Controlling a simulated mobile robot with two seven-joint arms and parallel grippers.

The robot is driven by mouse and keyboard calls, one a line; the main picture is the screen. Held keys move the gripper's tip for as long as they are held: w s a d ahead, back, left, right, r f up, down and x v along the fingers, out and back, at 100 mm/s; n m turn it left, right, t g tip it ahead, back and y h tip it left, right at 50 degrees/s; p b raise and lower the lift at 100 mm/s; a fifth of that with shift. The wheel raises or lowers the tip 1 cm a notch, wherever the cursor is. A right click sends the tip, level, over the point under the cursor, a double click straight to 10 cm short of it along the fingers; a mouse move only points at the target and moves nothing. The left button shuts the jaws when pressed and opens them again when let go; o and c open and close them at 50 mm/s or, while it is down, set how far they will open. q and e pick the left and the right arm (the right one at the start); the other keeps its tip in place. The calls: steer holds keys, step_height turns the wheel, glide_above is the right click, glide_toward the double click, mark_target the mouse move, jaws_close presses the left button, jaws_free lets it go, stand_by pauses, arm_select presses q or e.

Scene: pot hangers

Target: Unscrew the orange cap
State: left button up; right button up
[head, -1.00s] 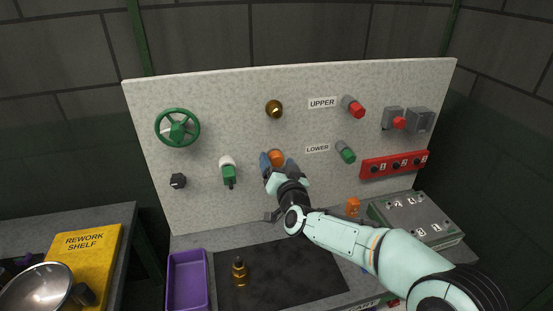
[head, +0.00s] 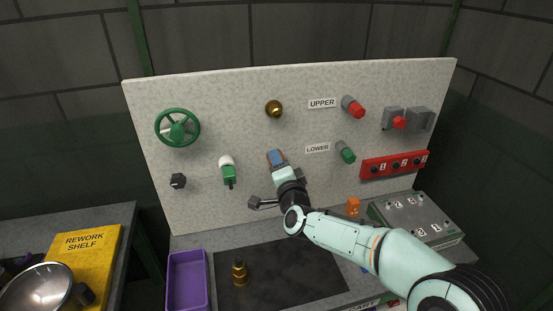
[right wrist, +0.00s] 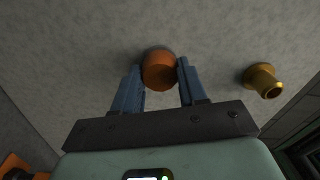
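The orange cap (right wrist: 159,72) sits on the speckled upright panel, below the round brass knob (head: 275,109). In the head view it is almost wholly hidden by my right gripper (head: 276,157). In the right wrist view, the blue fingers of my right gripper (right wrist: 160,75) lie on both sides of the cap, close against it with no clear gap. The brass knob also shows right of the cap in the wrist view (right wrist: 264,82). My left gripper is not in view.
On the panel are a green handwheel (head: 177,128), a green-and-white valve (head: 228,172), red (head: 354,107) and green (head: 346,152) knobs, and a red strip (head: 395,165). A purple bin (head: 187,281), brass fitting (head: 239,271) and orange object (head: 353,206) are on the bench.

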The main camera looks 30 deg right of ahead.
steer(key=n, duration=0.4)
steer(key=shift+n, duration=0.3)
steer(key=shift+c, duration=0.3)
steer(key=n, duration=1.7)
steer(key=shift+s, duration=0.1)
steer(key=o, duration=1.3)
